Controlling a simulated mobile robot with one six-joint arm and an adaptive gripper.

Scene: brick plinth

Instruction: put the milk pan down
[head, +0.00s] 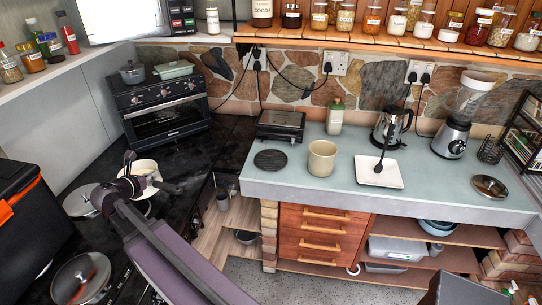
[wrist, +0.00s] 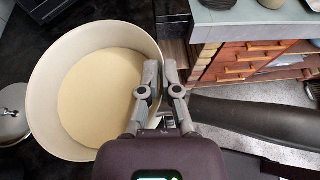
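The milk pan is a round cream pan (wrist: 98,95) with a dark handle (wrist: 255,116) running to the right in the wrist view. It looks empty. In the head view the pan (head: 146,168) is partly hidden behind my gripper and arm, over the dark worktop (head: 190,150) on the left. My gripper (wrist: 161,68) has its two fingers close together at the pan's right side, where the handle joins; it also shows in the head view (head: 131,164). It appears shut on the pan. I cannot tell whether the pan's base touches the worktop.
Pans with lids (head: 82,199) stand left of and in front of the milk pan. A toaster oven (head: 165,108) is behind. The pale counter (head: 225,168) holds a beige pot (head: 321,158), a black round mat (head: 270,160), a white tray (head: 379,172) and a kettle (head: 390,125).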

